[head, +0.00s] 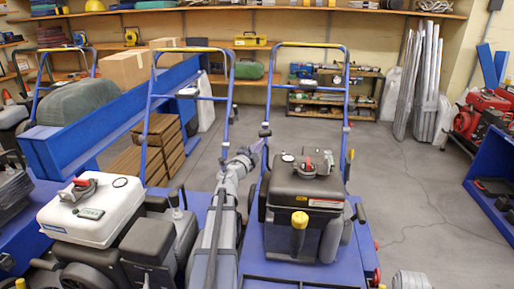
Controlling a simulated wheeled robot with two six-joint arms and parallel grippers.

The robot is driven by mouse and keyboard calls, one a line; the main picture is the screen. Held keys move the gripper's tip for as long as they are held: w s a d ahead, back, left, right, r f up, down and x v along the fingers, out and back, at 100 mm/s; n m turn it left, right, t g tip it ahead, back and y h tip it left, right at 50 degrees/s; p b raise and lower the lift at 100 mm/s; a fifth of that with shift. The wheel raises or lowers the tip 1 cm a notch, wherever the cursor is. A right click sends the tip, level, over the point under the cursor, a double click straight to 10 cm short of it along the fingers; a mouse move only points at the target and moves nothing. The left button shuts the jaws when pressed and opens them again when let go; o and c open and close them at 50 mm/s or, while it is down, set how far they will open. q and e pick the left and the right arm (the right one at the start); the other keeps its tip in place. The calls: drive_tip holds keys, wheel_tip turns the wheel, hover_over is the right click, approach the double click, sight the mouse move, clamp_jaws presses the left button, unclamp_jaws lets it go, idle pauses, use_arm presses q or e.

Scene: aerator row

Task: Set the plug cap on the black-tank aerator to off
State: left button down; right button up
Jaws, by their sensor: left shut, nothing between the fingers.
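The black-tank aerator (305,190) stands right of the middle on a blue base. Its tank top carries a red-topped knob (308,166) and a small round dial. A yellow cap (299,219) stands upright at its front; I cannot tell for certain which part is the plug cap. My left gripper (257,147) is shut and empty at the end of my grey arm. It appears beside the aerator's left blue handle post, left of and behind the tank, apart from the red knob and yellow cap. My right gripper does not show.
A white-tank aerator (88,211) stands at the left, with a blue handle frame (150,112) behind it. A blue beam (110,125) runs behind. Shelves (335,93) line the back wall. A red machine (480,112) stands at the right.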

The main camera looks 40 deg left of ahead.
sight(265, 135)
use_arm(q)
drive_tip(key=w+a, duration=0.1)
drive_tip(key=w, duration=0.5)
drive_tip(key=shift+r, duration=0.25)
drive_tip(key=shift+s+a+f+n, duration=0.25)
drive_tip(key=shift+a+n, duration=0.15)
drive_tip(key=shift+a, duration=0.2)
drive_tip(key=shift+r, duration=0.1)
drive_tip(key=shift+d, duration=0.1)
